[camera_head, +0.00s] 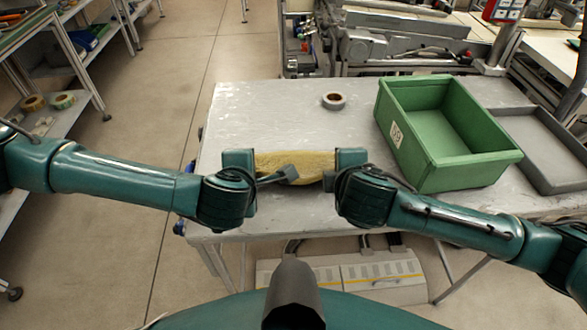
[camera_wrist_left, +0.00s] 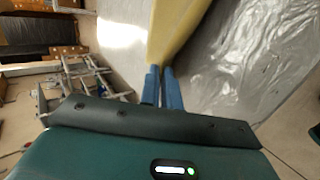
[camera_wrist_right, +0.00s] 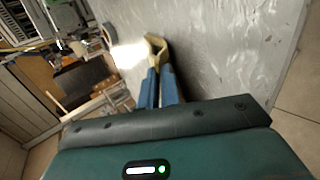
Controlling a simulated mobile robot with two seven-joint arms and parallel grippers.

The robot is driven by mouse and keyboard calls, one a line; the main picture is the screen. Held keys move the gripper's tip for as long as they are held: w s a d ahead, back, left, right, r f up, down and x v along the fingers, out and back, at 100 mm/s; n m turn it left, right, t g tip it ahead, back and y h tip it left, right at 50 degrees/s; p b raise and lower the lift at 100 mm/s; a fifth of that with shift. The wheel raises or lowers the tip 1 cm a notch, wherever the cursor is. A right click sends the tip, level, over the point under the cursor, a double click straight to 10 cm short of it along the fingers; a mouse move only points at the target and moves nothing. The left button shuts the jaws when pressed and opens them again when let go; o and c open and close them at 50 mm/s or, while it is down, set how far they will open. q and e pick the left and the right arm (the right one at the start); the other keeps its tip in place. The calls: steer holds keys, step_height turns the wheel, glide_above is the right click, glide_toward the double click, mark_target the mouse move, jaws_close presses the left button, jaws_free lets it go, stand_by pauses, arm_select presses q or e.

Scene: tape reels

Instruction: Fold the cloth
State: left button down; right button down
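The yellow cloth (camera_head: 310,165) is stretched between my two grippers above the front part of the table, with its lower edge curved. In the left wrist view, the cloth (camera_wrist_left: 175,25) meets the fingertips of my left gripper (camera_wrist_left: 160,72), which are close together on its edge. In the right wrist view, a folded bit of the cloth (camera_wrist_right: 156,46) sits at the fingertips of my right gripper (camera_wrist_right: 158,72), which are nearly closed on it. In the head view the fingertips of both grippers are mostly hidden.
A roll of tape (camera_head: 333,100) lies on the grey table (camera_head: 260,115) behind the cloth. An empty green crate (camera_head: 440,168) stands on the right, with a grey tray (camera_head: 540,145) beyond it. The table's back left is clear.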

arm_select(q)
steer(key=shift+s+f, duration=0.1)
steer(key=shift+f, duration=0.05)
arm_select(e)
steer(key=shift+s+f, duration=0.15)
steer(key=shift+f, duration=0.05)
arm_select(q)
steer(key=shift+a+f+t, duration=0.1)
steer(key=shift+a+t, duration=0.2)
steer(key=shift+a, duration=0.05)
arm_select(e)
steer(key=shift+s+t, duration=0.15)
steer(key=shift+t, duration=0.15)
